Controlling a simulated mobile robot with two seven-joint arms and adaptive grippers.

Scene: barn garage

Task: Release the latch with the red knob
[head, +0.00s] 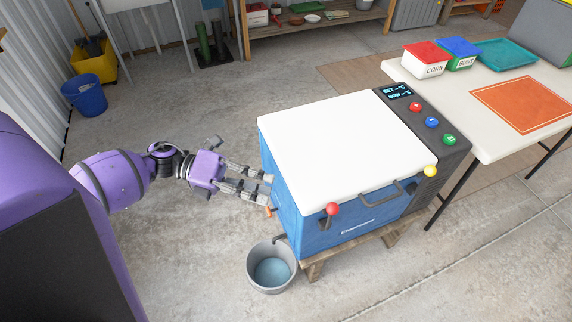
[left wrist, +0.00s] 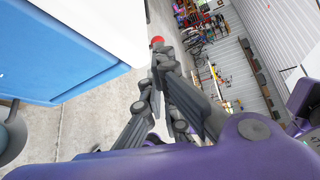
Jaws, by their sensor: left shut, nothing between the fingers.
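The cooler (head: 345,140) is a blue chest with a closed white lid (head: 325,130). A latch with a red knob (head: 332,209) stands at the left part of its front edge, with a dark lever below the knob. A red ball, likely this knob (left wrist: 157,40), shows just past the fingertips in the left wrist view. My left gripper (head: 267,187) is shut and empty beside the cooler's left side, apart from the red knob. In the left wrist view the gripper (left wrist: 165,60) has its fingers together beside the blue wall (left wrist: 55,65). My right gripper is not in view.
A yellow knob (head: 430,171) sits at the front right, with a lid handle (head: 380,195) between. A grey bucket (head: 250,275) stands below an orange-handled tap (head: 271,211). A dark button panel (head: 455,150) and a white table (head: 500,145) lie right.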

